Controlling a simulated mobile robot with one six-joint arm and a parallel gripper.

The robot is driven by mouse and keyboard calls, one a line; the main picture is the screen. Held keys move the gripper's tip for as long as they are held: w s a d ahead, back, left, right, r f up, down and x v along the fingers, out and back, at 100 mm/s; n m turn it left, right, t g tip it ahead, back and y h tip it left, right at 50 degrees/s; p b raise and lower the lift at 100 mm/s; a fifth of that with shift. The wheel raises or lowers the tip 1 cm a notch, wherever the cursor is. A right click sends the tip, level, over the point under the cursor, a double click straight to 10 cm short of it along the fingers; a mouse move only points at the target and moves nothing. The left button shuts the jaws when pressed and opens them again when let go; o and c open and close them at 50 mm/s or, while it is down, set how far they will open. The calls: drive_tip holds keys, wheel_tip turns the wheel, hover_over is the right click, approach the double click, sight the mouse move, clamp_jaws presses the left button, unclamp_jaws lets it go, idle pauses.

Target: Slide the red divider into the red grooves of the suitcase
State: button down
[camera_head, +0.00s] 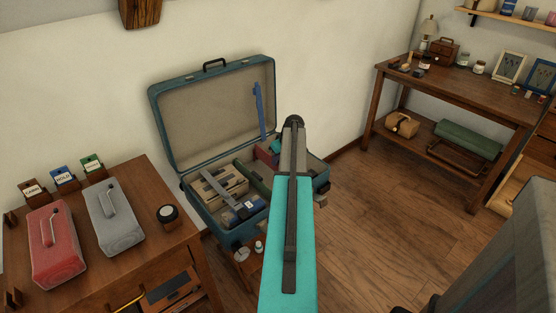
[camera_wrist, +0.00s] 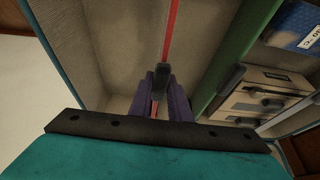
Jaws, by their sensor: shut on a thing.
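My gripper (camera_wrist: 158,92) is down at the suitcase, with purple fingers and dark pads shut on the red divider (camera_wrist: 172,30). The divider shows there as a thin red strip, edge-on, running away between the fingers. In the head view a dark red panel (camera_head: 265,156) shows just left of my arm, which hides the gripper tips. I cannot make out the red grooves or tell whether the divider sits in them.
A green divider (camera_wrist: 238,55) stands right of the fingers in the wrist view. Beyond it are a beige case (camera_wrist: 255,98) and a blue labelled pack (camera_wrist: 298,25). A wooden cabinet (camera_head: 130,262) is left of the suitcase.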

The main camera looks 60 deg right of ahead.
drive_tip(key=shift+f+b, duration=0.6)
drive_tip(key=shift+f, duration=0.8)
drive_tip(key=c, duration=1.6)
unclamp_jaws()
drive_tip(key=shift+o, duration=0.2)
drive_tip(key=v, duration=1.3)
drive_tip(key=shift+r, duration=0.35)
